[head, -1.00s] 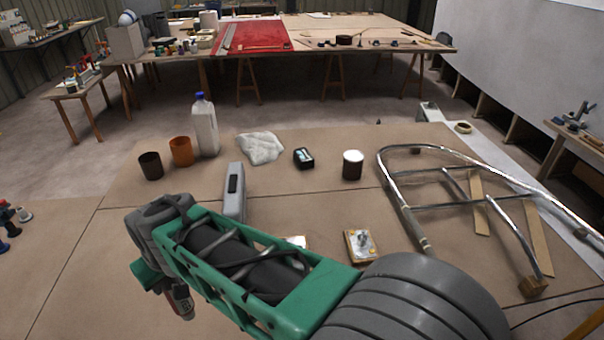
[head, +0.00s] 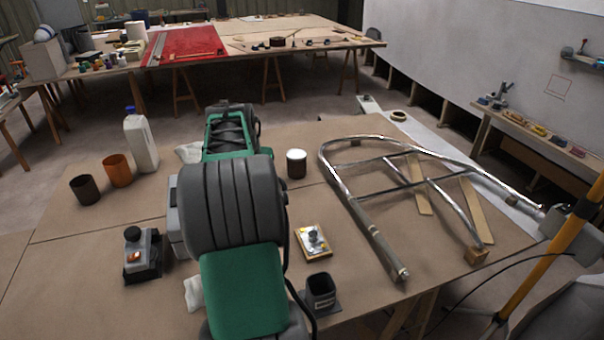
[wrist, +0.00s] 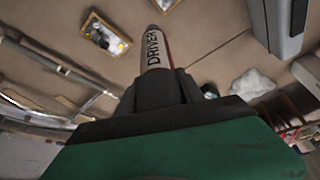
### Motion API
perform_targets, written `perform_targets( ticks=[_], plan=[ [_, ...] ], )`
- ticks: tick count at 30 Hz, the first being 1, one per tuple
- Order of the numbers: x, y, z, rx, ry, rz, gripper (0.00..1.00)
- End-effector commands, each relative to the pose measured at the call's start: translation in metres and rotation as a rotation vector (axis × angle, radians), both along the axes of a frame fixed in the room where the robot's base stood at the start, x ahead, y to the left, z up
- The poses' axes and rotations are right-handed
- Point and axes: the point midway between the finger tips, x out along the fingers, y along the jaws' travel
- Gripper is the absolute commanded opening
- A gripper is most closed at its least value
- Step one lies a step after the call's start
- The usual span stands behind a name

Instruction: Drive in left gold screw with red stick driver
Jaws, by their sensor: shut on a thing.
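My gripper (wrist: 160,92) is shut on the driver (wrist: 154,50), a pale stick with red edges lettered DRIVER, seen in the wrist view. Its far end runs off toward the top edge. In the head view my arm hides the gripper and driver. A small wooden block with a metal fitting (head: 314,242) lies on the bench right of my arm, with small gold-yellow spots on its top. The block also shows in the wrist view (wrist: 104,34), left of the driver and apart from it. I cannot tell the single screws clearly.
A dark open cup (head: 320,292) stands in front of the block. A chrome tube frame (head: 352,207) lies to the right. A dark cylinder with a white top (head: 297,165) stands behind. A box with a black knob (head: 140,254), cups and a white jug (head: 139,145) are at left.

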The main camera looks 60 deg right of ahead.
Motion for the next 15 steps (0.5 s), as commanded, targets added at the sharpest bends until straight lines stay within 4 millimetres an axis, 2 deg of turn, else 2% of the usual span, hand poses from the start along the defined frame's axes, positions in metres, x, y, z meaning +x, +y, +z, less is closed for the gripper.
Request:
perform_targets(
  ticks=[1,3,6,10,15],
  plan=[
    [-0.021,-0.026,-0.003,0.0,-0.001,-0.074,0.05],
    [-0.046,-0.053,-0.006,-0.002,-0.005,-0.157,0.05],
    [-0.075,-0.08,-0.009,-0.002,-0.008,-0.247,0.05],
    [-0.096,-0.096,-0.012,-0.002,-0.01,-0.306,0.05],
    [-0.099,-0.099,-0.019,-0.002,-0.011,-0.314,0.05]
  ],
)
